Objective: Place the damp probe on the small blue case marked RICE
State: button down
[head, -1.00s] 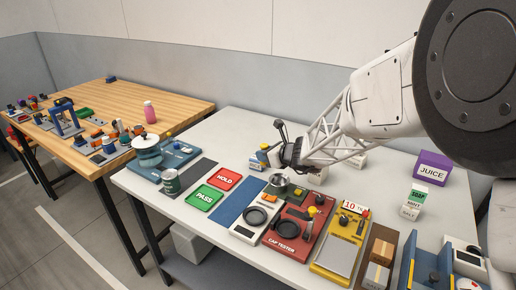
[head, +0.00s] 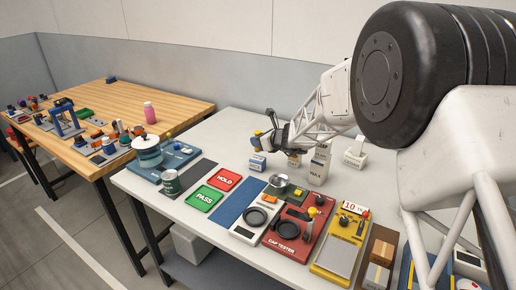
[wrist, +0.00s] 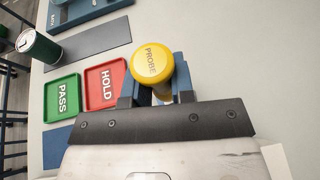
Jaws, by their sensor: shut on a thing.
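My gripper (head: 264,132) is shut on the damp probe (wrist: 152,62), a yellow knob marked PROBE, in the wrist view. The dark blue fingers stand on either side of it. In the head view the probe (head: 258,133) is a small yellow spot at the fingers, raised above the white table. A small blue and white case (head: 257,162) stands on the table below my gripper, apart from it. It may be the RICE case, but its lettering is too small to read. I cannot make out this case in the wrist view.
A box marked WAX (head: 318,170) and other pale boxes stand right of the case. In front are a metal bowl (head: 279,181), the red cap tester (head: 291,232) and a yellow scale (head: 342,250). Red HOLD (head: 225,180) and green PASS (head: 204,198) trays lie left.

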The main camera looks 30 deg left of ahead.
jog(key=shift+w+a, duration=0.1)
dwell(0.3)
jog(key=shift+f, duration=1.75)
jog(key=shift+f, duration=0.1)
jog(key=c, duration=1)
grip_release()
jog(key=shift+d+r, duration=0.25)
jog(key=shift+d, duration=0.05)
jog(key=v, duration=1.1)
jog(key=shift+d, duration=0.15)
